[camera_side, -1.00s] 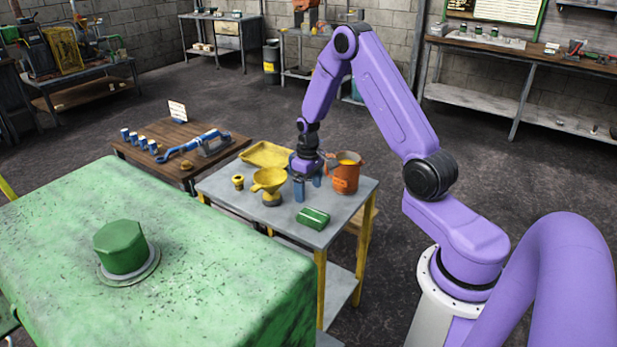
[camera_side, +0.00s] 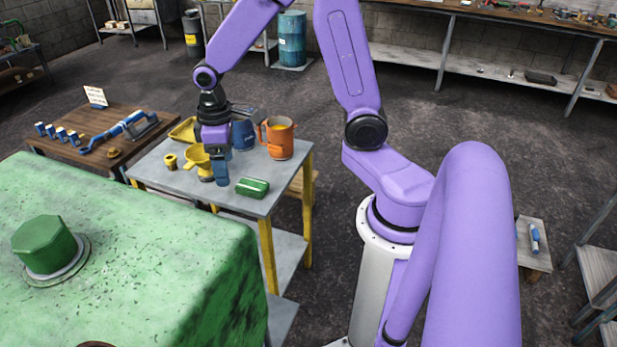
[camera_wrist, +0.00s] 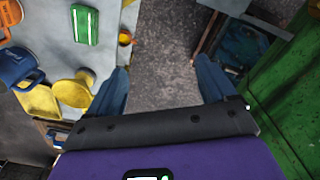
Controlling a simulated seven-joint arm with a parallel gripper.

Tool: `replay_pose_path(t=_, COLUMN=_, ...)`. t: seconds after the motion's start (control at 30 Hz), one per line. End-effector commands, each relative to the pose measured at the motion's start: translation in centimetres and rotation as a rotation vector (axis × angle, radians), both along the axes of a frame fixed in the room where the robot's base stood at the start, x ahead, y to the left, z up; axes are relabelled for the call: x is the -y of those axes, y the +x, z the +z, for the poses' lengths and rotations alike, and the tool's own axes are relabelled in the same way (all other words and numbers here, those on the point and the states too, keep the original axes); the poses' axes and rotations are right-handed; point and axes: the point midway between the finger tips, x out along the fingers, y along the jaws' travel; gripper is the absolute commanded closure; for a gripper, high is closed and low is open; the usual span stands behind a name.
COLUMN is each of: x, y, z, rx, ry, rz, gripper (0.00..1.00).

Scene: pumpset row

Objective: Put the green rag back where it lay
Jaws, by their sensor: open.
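The green rag (camera_side: 252,187), a folded bundle with a pale band, lies on the grey table (camera_side: 160,172) near its front right edge. It also shows at the upper left of the wrist view (camera_wrist: 85,25). My gripper (camera_side: 220,178) is beside the yellow funnel (camera_side: 197,160), to the left of the rag and apart from it. In the wrist view my gripper (camera_wrist: 162,78) has its two blue fingers spread wide, with only floor showing between them. It holds nothing.
An orange jug (camera_side: 279,138) and a blue mug (camera_side: 243,135) stand behind the rag. The large green tank (camera_side: 130,240) stands in front. The table is bare around the rag.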

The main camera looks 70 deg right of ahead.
Motion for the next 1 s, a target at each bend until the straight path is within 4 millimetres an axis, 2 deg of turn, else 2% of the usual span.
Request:
replay_pose_path(t=0.1, x=-2.7, y=-3.6, z=1.6, rx=0.007, ry=0.003, rz=0.113, gripper=0.16)
replay_pose_path(t=0.3, x=-5.4, y=-10.1, z=3.6, rx=0.009, ry=0.007, rz=0.294, gripper=0.16)
replay_pose_path(t=0.5, x=-6.1, y=-16.6, z=4.9, rx=0.011, ry=0.012, rz=0.468, gripper=0.16)
replay_pose_path(t=0.6, x=-5.9, y=-19.0, z=5.3, rx=0.012, ry=0.014, rz=0.537, gripper=0.16)
replay_pose_path(t=0.8, x=-5.3, y=-21.6, z=5.5, rx=0.011, ry=0.014, rz=0.612, gripper=0.16)
replay_pose_path(t=1.0, x=-5.2, y=-21.9, z=5.5, rx=0.009, ry=0.013, rz=0.622, gripper=0.16)
